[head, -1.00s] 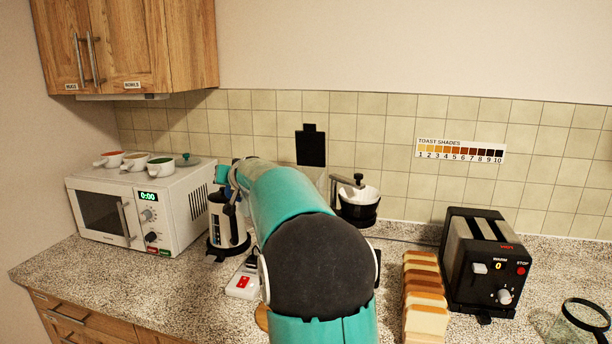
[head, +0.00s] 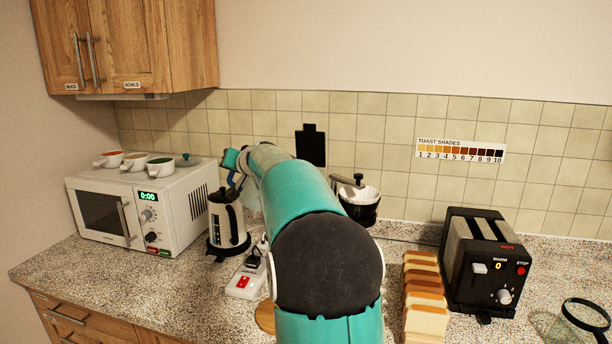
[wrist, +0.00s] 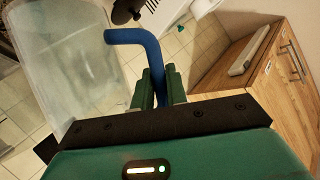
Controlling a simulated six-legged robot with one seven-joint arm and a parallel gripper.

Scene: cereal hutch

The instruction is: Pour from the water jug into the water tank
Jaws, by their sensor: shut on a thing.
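The water jug is a clear vessel (wrist: 70,65) with a blue handle (wrist: 130,37), large at the left of the wrist view. My gripper (wrist: 158,85) is shut on the blue handle. In the head view my gripper (head: 232,160) is high behind the kettle, near the microwave's right side. A pale part of the jug (head: 251,196) shows there below my arm, apparently off the counter. I cannot make out the water tank; my arm covers the middle of the counter. The water level in the jug is unclear.
A white and black kettle (head: 227,222) stands close below my gripper. The microwave (head: 150,205), with several cups on top, is at left. A socket strip (head: 243,283), bread slices (head: 424,300), a black toaster (head: 482,262) and a steel-bowled black appliance (head: 357,200) share the counter.

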